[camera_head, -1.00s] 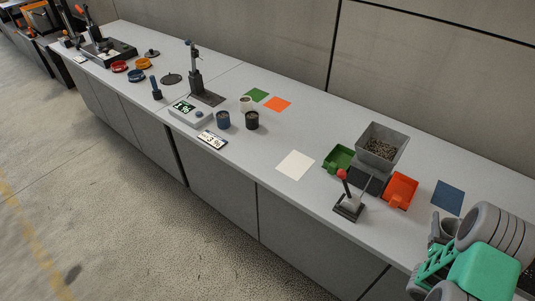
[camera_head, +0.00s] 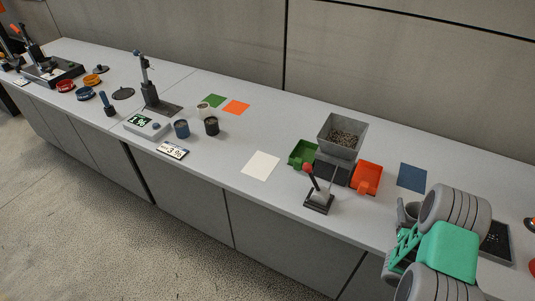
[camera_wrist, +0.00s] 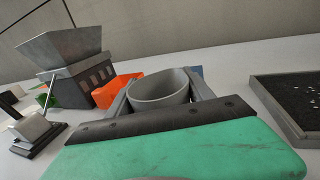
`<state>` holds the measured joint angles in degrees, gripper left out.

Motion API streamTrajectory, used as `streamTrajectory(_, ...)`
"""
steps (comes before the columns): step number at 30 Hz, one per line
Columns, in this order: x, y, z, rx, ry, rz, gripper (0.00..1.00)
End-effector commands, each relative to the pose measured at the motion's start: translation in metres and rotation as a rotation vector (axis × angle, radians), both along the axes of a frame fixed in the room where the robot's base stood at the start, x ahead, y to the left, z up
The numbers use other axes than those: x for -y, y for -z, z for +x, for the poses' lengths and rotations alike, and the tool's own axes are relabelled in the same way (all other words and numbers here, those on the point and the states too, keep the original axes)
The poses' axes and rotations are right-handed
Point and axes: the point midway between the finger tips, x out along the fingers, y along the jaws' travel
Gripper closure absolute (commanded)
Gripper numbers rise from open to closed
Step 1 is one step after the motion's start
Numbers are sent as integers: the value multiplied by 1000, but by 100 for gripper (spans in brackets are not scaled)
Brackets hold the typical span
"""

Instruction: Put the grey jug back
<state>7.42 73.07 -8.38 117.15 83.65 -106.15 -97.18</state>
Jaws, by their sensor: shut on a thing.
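The grey jug (camera_head: 408,211) is at the lower right of the head view, at my gripper's far end. It also shows in the wrist view (camera_wrist: 158,90), round and open-topped, its rim facing up, between the two fingers. My gripper (camera_head: 401,232) is shut on the jug, with the green hand behind it. In the wrist view my gripper (camera_wrist: 160,98) hides the jug's lower part. I cannot tell whether the jug touches the bench. A blue square mat (camera_head: 412,177) lies bare on the bench just beyond the jug.
A grey hopper (camera_head: 342,135) of dark granules stands left of the jug, with a green bin (camera_head: 303,153) and an orange bin (camera_head: 366,178) beside it. A red-knobbed lever (camera_head: 318,201) stands nearer. A dark tray (camera_wrist: 297,98) is at right. A white mat (camera_head: 261,165) lies bare.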

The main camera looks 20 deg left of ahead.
Motion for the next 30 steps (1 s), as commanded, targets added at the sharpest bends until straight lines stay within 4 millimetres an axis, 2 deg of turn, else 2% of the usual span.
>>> streamTrajectory(17, 0, 7, 0, 0, 0, 0, 86)
streamTrajectory(18, 0, 5, 0, 0, 0, 0, 36)
streamTrajectory(26, 0, 5, 0, -1, 0, 0, 15)
streamTrajectory(30, 0, 5, 0, -1, 0, 0, 14)
